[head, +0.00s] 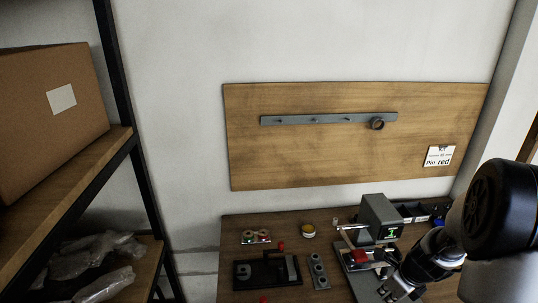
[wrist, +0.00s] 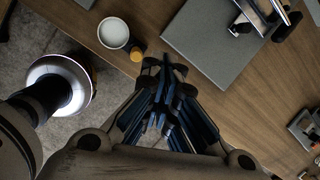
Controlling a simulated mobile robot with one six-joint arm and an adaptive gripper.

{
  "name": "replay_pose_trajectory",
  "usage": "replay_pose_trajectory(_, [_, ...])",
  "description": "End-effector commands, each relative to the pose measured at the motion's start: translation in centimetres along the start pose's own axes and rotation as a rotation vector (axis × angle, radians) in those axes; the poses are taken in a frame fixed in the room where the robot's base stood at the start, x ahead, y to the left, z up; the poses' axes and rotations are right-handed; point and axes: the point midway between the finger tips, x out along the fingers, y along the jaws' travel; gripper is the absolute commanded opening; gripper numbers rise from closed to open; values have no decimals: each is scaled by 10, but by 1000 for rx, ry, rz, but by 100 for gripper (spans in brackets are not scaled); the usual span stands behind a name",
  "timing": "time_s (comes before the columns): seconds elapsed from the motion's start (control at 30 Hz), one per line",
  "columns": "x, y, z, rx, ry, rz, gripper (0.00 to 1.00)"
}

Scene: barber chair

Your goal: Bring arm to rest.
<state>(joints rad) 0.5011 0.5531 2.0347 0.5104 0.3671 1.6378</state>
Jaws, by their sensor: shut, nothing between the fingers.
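My arm comes in from the right edge in the head view and reaches down over the right part of the workbench (head: 230,228). My gripper (head: 404,294) is at the lower right there, close to a grey machine. In the wrist view my gripper (wrist: 166,72) has its fingers together with nothing between them. It is over the wooden bench top (wrist: 285,85), close to the bench edge in the picture. How high it is above the bench I cannot tell.
A white cup (wrist: 113,33) and a small orange-capped thing (wrist: 136,54) are just beyond the fingertips. A grey plate (wrist: 205,45) lies beside them. A shelf with a cardboard box (head: 45,120) stands at left. A wooden wall board (head: 350,155) hangs behind the bench.

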Motion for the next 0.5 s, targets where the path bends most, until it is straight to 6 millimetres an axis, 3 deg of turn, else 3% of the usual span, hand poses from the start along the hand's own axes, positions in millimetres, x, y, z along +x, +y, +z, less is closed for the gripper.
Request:
replay_pose_trajectory(0.17, [-50,30,30,-340,-30,-8,0])
replay_pose_trajectory(0.3, [-102,71,49,-729,-49,-21,0])
replay_pose_trajectory(0.5, [-170,143,49,-1352,-51,-54,0])
